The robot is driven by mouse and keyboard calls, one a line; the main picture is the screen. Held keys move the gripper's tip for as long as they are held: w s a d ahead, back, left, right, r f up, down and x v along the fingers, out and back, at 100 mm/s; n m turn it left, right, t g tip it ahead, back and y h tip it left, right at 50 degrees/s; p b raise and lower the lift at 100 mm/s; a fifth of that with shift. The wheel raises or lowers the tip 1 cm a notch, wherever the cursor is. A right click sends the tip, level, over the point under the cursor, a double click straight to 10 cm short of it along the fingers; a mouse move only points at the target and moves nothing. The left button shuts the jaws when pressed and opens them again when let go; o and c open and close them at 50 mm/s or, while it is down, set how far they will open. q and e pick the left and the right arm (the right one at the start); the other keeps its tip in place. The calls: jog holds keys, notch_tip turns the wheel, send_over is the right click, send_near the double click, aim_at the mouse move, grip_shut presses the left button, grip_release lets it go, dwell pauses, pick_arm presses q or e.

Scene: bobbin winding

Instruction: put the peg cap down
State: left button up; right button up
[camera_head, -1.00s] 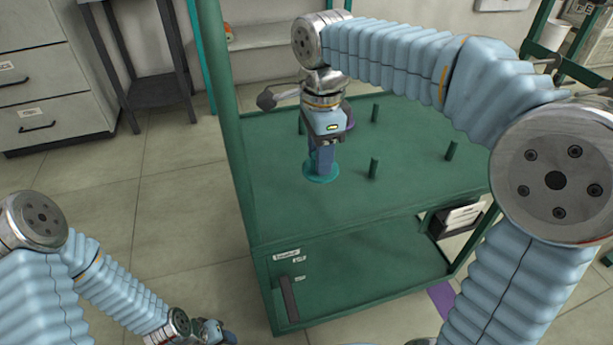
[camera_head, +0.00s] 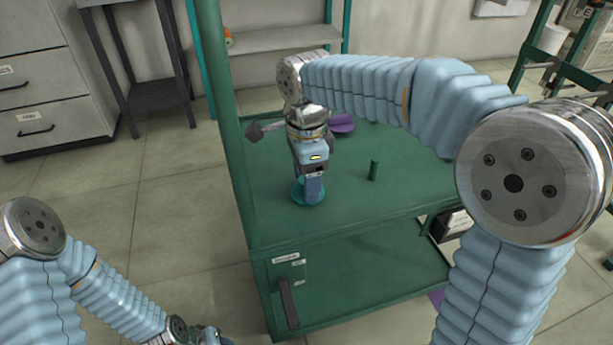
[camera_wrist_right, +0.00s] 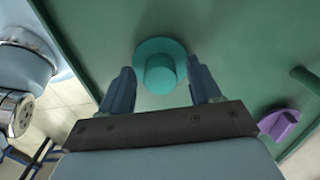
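The teal peg cap (camera_head: 299,196), a round flange with a raised knob, appears to rest on the green table near its front left. It also shows in the right wrist view (camera_wrist_right: 160,72), knob toward the camera. My right gripper (camera_head: 311,190) is over the cap. In the wrist view its two blue fingers (camera_wrist_right: 162,90) stand on either side of the knob, with a gap on both sides, so it is open. In the head view the fingers hide part of the cap. My left gripper (camera_head: 210,335) is only partly in view at the bottom edge, off the table.
A purple piece (camera_head: 342,124) lies farther back on the table (camera_head: 400,200) and also shows in the wrist view (camera_wrist_right: 278,124). A green peg (camera_head: 373,170) stands right of the cap. The front right surface is clear.

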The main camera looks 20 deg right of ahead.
jog(key=shift+r, duration=0.1)
notch_tip(320, 180, up, 12)
jog(key=p, duration=0.2)
jog(key=shift+p, duration=0.4)
